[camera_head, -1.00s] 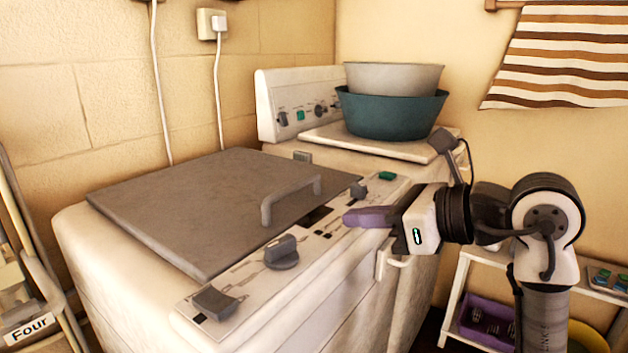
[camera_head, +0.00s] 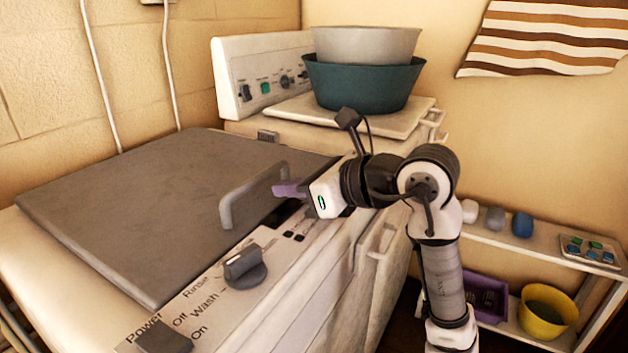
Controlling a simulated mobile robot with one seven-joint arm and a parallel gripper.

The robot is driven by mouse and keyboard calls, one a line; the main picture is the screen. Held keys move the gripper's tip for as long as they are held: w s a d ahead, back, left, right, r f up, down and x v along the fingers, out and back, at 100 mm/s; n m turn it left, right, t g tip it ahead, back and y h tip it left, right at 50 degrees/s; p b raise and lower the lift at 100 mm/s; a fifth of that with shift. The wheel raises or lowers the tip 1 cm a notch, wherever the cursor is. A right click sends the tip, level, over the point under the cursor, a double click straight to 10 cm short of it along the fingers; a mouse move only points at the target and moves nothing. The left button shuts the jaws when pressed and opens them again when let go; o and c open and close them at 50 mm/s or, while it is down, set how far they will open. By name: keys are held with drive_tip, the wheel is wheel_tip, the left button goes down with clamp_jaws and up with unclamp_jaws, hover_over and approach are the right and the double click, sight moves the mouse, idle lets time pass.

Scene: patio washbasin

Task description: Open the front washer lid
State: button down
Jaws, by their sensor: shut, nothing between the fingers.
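The front washer (camera_head: 298,292) has a flat grey lid (camera_head: 150,205) lying shut on its top. A grey handle (camera_head: 238,202) stands up near the lid's right edge. My gripper (camera_head: 276,189), with purple fingers, is shut and empty. Its fingertips are at the handle's far right end, partly overlapping it in the picture; I cannot tell whether they touch it. The control panel in front of the lid carries a wash knob (camera_head: 245,267) and a power switch (camera_head: 165,338).
A second machine (camera_head: 262,80) stands behind, with a teal basin (camera_head: 362,84) and a grey basin (camera_head: 366,45) stacked on it. A white shelf (camera_head: 490,240) at right holds small items, a purple basket (camera_head: 487,297) and a yellow bowl (camera_head: 548,310). A striped towel (camera_head: 545,38) hangs at upper right.

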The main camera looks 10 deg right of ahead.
drive_tip(key=shift+x, duration=0.95)
